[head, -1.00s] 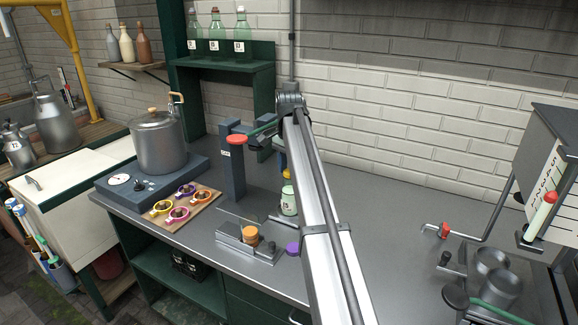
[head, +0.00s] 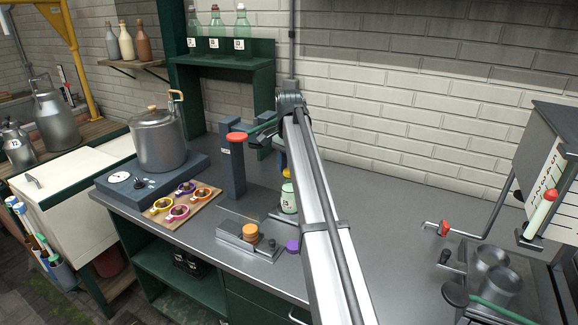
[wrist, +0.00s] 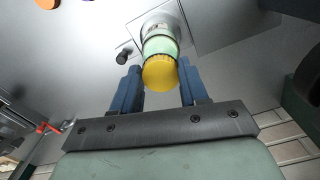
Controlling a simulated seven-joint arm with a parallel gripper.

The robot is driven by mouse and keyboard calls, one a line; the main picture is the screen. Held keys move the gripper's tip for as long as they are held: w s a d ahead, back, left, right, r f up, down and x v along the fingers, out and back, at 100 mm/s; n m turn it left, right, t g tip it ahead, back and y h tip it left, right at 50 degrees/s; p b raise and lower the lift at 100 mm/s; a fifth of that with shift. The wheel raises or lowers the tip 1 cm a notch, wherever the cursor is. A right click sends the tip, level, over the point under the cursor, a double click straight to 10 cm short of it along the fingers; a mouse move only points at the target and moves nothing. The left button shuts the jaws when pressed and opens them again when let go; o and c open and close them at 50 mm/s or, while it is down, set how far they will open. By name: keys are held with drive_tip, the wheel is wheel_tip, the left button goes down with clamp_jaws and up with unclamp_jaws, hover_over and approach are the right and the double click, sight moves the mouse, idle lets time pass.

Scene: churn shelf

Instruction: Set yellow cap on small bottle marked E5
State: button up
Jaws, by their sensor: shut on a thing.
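The yellow cap (wrist: 160,74) sits between the two blue fingers of my gripper (wrist: 161,86), which is shut on it. In the head view the cap (head: 286,173) shows as a small yellow patch beside my arm. The small pale green bottle (head: 288,198) stands upright on the counter just below the cap. In the wrist view the bottle (wrist: 157,38) is in line with the cap, right behind it. I cannot tell whether cap and bottle touch. The label on the bottle is too small to read surely.
A grey post with a red knob (head: 237,137) stands left of the bottle. A metal fixture with an orange piece (head: 250,233) and a purple cap (head: 293,245) lie in front. A board with coloured rings (head: 180,204) and a pot (head: 158,142) are left.

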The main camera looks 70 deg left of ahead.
drive_tip(key=o, duration=1.1)
drive_tip(key=shift+c, duration=0.8)
drive_tip(key=shift+r, duration=0.1)
drive_tip(key=shift+r, duration=3.4)
